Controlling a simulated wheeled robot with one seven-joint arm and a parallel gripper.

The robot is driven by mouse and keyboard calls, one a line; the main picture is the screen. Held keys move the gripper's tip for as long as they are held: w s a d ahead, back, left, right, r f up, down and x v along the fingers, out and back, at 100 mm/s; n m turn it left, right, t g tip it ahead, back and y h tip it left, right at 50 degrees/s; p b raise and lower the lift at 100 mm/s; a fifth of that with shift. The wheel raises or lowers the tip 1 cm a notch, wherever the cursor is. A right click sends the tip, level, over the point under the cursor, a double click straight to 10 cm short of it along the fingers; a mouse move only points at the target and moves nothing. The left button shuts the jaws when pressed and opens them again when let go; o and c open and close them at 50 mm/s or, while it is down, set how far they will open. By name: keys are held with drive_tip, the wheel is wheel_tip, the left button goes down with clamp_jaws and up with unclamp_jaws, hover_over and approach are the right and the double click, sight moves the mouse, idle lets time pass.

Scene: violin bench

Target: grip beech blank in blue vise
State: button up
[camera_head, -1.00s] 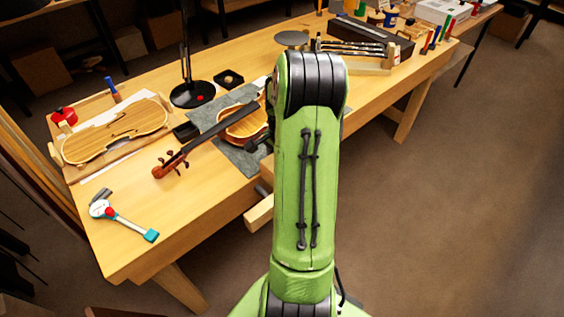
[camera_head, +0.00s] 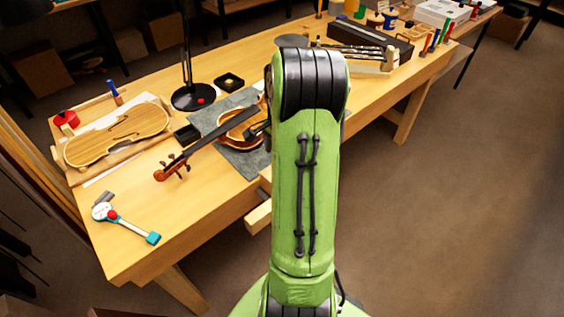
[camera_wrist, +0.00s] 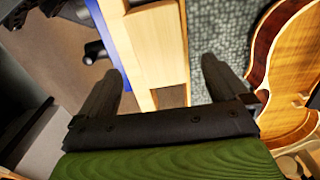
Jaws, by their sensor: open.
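In the wrist view a pale wooden block, seemingly the beech blank (camera_wrist: 157,45), reaches from the top edge down between my fingers. A blue strip, seemingly part of the blue vise (camera_wrist: 109,32), runs along its left side. I cannot tell whether the block touches the vise. My gripper (camera_wrist: 162,70) is open, with one dark finger on each side of the block and no clear contact. In the head view my green arm hides the gripper and the block. A pale wooden piece, possibly a vise jaw (camera_head: 259,216), projects from the bench's front edge.
The workbench (camera_head: 215,205) holds a grey mat (camera_head: 243,163) and a violin (camera_head: 200,145) left of my arm. The violin body (camera_wrist: 285,75) is close right of my gripper. A violin plate (camera_head: 115,135) and a lamp (camera_head: 193,97) stand farther left. The floor at right is clear.

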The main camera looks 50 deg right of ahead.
wheel_tip(320, 180, up, 10)
drive_tip(key=p, duration=0.2)
drive_tip(key=shift+f, duration=0.1)
idle(0.3)
